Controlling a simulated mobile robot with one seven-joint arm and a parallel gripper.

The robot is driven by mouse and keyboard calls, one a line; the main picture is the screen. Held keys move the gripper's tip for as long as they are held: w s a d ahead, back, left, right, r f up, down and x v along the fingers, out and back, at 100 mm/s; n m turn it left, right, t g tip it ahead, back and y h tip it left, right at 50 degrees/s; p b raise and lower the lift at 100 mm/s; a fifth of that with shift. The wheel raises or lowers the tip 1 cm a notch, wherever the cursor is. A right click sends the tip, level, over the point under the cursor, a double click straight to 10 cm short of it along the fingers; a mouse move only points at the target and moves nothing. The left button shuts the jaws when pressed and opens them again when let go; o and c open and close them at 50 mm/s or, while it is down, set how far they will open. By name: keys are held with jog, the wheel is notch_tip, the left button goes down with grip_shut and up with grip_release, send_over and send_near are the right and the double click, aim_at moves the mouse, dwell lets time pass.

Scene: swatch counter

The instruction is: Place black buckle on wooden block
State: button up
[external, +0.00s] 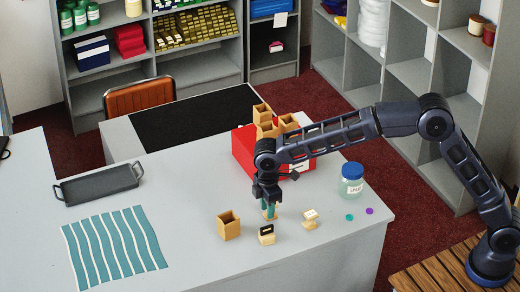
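A small black piece, which looks like the black buckle (266,230), lies on top of a small wooden block (267,240) at the front middle of the counter, in the external view. My gripper (270,208) points down just behind it, with teal and pale wooden parts at its tips. I cannot tell whether it is open or holds a small piece there. Another small wooden block (310,224) with a pale piece on top stands to the right. A hollow wooden box (228,228) stands to the left.
A red box (243,150) with wooden boxes on it sits behind my arm. A jar (351,180) with a blue lid, a teal disc (349,217) and a purple disc (369,210) are at right. A striped cloth (114,246) and dark tray (97,184) lie left. The counter's front middle-left is clear.

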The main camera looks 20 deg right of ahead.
notch_tip(320, 180, up, 4)
jog(key=shift+f, duration=0.25)
jog(key=w+d+r+m+t, duration=0.1)
jog(key=w+d+r+m, duration=0.3)
jog(key=d, duration=0.6)
jog(key=w+d+r, duration=0.2)
jog(key=d+r, duration=0.4)
jog(key=d, duration=0.4)
jog(key=s+d+r+m+t, duration=0.1)
jog(key=d+r+m, duration=0.15)
jog(key=d, duration=0.75)
jog(key=s+d+r+m, duration=0.1)
jog(key=d+r+m, duration=0.15)
jog(key=d, duration=0.75)
jog(key=s+d+r+m, duration=0.1)
jog(key=s+d, duration=0.2)
jog(key=d, duration=0.7)
jog(key=s+d+f+m+t, duration=0.1)
jog(key=s+d+f+m, duration=0.2)
jog(key=s+d, duration=0.6)
jog(key=s+d+f+m+t, duration=0.1)
jog(key=s+d+f+m, duration=0.3)
jog(key=s+d, duration=0.6)
jog(key=shift+s+d+f+m+t, duration=0.3)
jog(key=shift+d+m, duration=0.2)
jog(key=shift+d, duration=0.25)
